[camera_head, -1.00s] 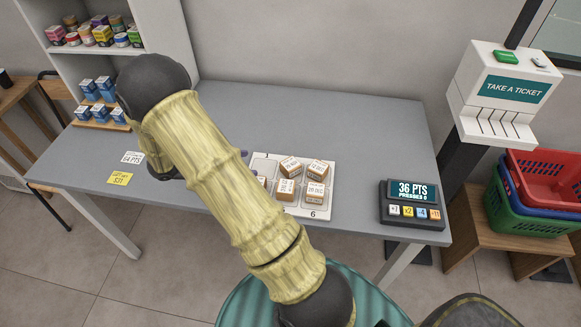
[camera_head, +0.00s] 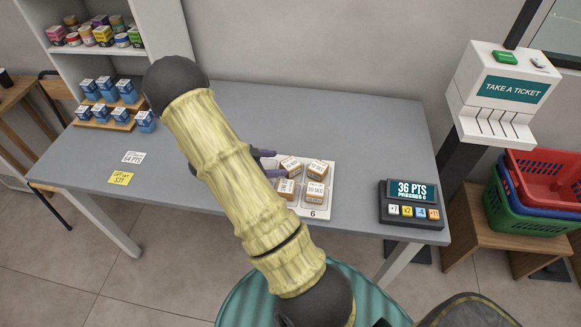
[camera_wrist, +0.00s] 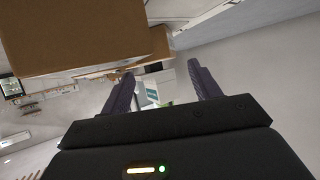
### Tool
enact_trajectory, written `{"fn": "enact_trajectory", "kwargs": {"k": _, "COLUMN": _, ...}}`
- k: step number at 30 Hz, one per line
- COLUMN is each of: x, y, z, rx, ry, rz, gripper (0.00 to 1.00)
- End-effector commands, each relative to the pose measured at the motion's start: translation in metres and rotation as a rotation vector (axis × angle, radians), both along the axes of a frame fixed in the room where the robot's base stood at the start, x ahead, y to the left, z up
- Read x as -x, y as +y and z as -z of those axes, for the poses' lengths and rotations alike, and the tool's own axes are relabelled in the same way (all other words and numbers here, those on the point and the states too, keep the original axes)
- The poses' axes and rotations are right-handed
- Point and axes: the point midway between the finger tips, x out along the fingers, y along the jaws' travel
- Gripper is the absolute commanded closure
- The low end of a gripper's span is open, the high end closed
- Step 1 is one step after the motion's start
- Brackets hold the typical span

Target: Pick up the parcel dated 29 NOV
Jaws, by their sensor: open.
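Several brown parcels with white date labels stand on a white numbered tray (camera_head: 325,213) in the head view. They include a back left parcel (camera_head: 290,167), a back right parcel (camera_head: 317,170), a front left parcel (camera_head: 285,190) and a front right parcel (camera_head: 315,193). The labels are too small for me to tell which one reads 29 NOV. My gripper (camera_head: 268,163) is open, its purple fingers pointing right, just left of the back left parcel. In the wrist view the fingers (camera_wrist: 163,88) are apart with nothing between them. A brown parcel (camera_wrist: 70,35) looms close at upper left. My arm hides the tray's left part.
A points display with buttons (camera_head: 412,205) stands right of the tray. Blue boxes (camera_head: 103,100) stand on a wooden step rack at the left. Two cards, one white (camera_head: 133,157) and one yellow (camera_head: 121,178), lie at the left. The grey table's back right is clear.

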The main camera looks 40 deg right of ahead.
Motion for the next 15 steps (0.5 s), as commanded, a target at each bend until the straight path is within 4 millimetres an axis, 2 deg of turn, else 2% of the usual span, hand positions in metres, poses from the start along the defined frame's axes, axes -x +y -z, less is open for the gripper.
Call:
{"fn": "enact_trajectory", "kwargs": {"k": 9, "x": 0.014, "y": -0.036, "z": 0.019, "rx": 0.000, "ry": 0.001, "rz": 0.003, "gripper": 0.38}}
{"fn": "enact_trajectory", "kwargs": {"k": 15, "x": 0.014, "y": -0.039, "z": 0.021, "rx": -0.001, "ry": 0.000, "rz": 0.001, "gripper": 0.38}}
